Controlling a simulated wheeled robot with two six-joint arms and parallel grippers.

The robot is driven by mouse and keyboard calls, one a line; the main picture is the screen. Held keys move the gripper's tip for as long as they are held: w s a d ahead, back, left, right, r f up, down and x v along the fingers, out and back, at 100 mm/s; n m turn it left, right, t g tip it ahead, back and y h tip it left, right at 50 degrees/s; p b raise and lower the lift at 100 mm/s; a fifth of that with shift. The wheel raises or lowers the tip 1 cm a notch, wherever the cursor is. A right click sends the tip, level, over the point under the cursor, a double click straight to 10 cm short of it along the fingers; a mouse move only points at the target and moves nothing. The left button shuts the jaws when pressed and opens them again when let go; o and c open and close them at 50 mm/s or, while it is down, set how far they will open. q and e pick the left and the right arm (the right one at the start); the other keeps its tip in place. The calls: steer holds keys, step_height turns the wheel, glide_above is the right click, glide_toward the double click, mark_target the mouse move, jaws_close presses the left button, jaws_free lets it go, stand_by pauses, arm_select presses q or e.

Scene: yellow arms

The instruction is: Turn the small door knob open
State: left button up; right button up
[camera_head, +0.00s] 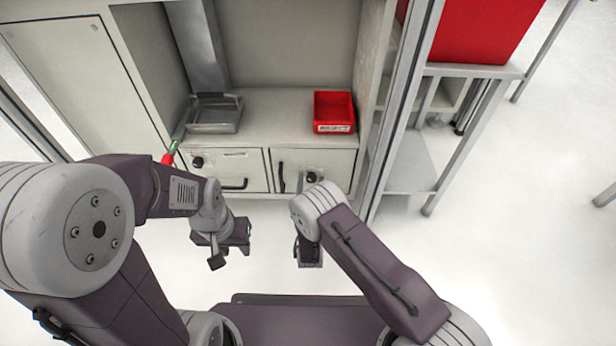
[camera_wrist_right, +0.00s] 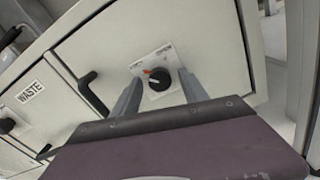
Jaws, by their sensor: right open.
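The small knob (camera_wrist_right: 158,80) is black and round, on a pale square plate with an orange-red mark at its upper left. It sits on the right door (camera_wrist_right: 200,45) of the cabinet; in the head view the knob (camera_head: 311,177) is at the right door's upper middle. My right gripper (camera_wrist_right: 158,76) is open and faces the door, its two grey fingers on either side of the knob in the picture. I cannot see contact. My left gripper (camera_head: 230,244) hangs in front of the left drawer, away from the knob; its jaw gap is unclear.
A black handle (camera_wrist_right: 93,92) is left of the knob. The left drawer, labelled WASTE (camera_wrist_right: 31,91), has its own knob (camera_head: 197,162). A grey tray (camera_head: 215,114) and a red bin (camera_head: 333,112) stand on the shelf. A metal rack (camera_head: 470,130) is at right.

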jaws_close()
steer(key=m+p, duration=0.2)
steer(key=m, duration=0.1)
steer(key=shift+r+m, duration=0.2)
steer(key=shift+m, duration=0.1)
steer(key=m+p, duration=0.3)
steer(key=m, duration=0.2)
steer(key=shift+m+p, duration=0.3)
steer(key=m+p, duration=0.2)
steer(key=m, duration=0.2)
steer(key=shift+f+m+p, duration=0.1)
steer(key=shift+m+p, duration=1.1)
steer(key=shift+m, duration=1.2)
